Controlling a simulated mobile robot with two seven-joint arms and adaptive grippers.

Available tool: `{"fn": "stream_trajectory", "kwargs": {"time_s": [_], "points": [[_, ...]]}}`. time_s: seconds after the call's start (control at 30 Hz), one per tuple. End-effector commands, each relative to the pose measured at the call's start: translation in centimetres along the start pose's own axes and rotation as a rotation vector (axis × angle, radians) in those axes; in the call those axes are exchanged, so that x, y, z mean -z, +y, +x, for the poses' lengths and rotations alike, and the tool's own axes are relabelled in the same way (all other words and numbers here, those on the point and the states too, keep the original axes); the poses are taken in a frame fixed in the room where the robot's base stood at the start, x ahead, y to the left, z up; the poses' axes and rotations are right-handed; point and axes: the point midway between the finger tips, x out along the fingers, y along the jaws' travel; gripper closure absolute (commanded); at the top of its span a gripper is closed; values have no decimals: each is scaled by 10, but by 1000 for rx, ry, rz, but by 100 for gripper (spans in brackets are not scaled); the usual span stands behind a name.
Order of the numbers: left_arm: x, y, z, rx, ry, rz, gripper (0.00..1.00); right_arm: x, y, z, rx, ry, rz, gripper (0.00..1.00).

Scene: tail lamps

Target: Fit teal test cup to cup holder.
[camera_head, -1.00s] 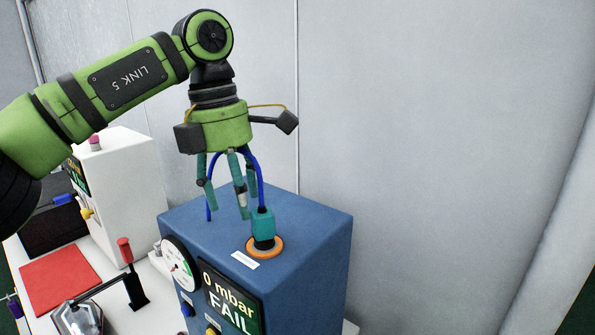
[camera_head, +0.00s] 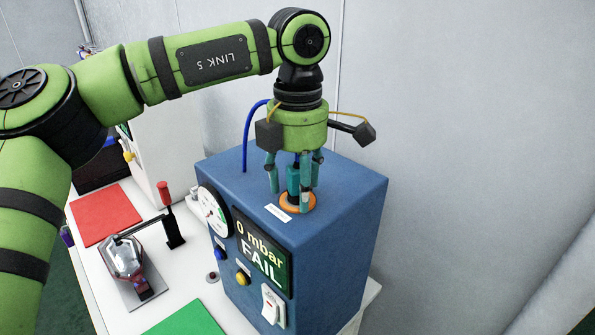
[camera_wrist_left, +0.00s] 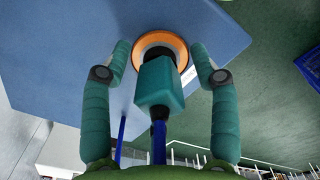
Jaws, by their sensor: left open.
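The teal test cup (camera_head: 293,181) stands upright at the orange ring of the cup holder (camera_head: 297,203) on top of the blue tester box. In the left wrist view the teal cup (camera_wrist_left: 160,84) sits in front of the orange ring (camera_wrist_left: 181,47), with the blue hose running from its near end. My left gripper (camera_head: 292,196) is open and points down over the cup. Its fingers stand on both sides of the cup, apart from it in the left wrist view (camera_wrist_left: 161,62). Whether the cup is fully seated is hidden. My right gripper is not in view.
The blue tester box (camera_head: 340,205) shows "0 mbar FAIL" on its display (camera_head: 262,250). A blue hose (camera_head: 246,135) arches behind the gripper. A toggle clamp with a tail lamp (camera_head: 125,262), a red mat (camera_head: 104,215) and a green mat (camera_head: 190,320) lie on the white table to the left.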

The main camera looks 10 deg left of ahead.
Motion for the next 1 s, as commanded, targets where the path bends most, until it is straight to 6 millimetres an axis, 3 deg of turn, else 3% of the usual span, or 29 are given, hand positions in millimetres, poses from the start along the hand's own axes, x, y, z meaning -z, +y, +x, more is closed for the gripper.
{"fn": "stream_trajectory", "kwargs": {"time_s": [0.1, 0.13, 0.2, 0.27, 0.37, 0.4, 0.43, 0.47, 0.83, 1.0], "points": [[0, 0, 0, 0, 0, 0, 39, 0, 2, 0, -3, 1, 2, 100], [0, 0, 0, 1, 0, 0, 47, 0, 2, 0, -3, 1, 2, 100], [0, 0, 0, 1, 0, 0, 75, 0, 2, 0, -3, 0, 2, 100], [0, 0, 0, 1, 0, 0, 96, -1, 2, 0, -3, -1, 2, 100], [0, 0, 0, 1, 0, 0, 96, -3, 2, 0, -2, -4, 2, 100], [0, 0, 0, 1, 0, 0, 96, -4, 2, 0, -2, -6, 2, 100], [0, 0, 0, 1, 0, 0, 52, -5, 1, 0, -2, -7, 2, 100], [0, 0, 0, 1, 0, 0, 40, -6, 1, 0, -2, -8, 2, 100], [0, 0, -1, 0, -1, 1, 39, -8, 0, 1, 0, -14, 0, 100], [-1, 0, -17, -1, -3, 0, 39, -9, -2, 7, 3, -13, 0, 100]]}}
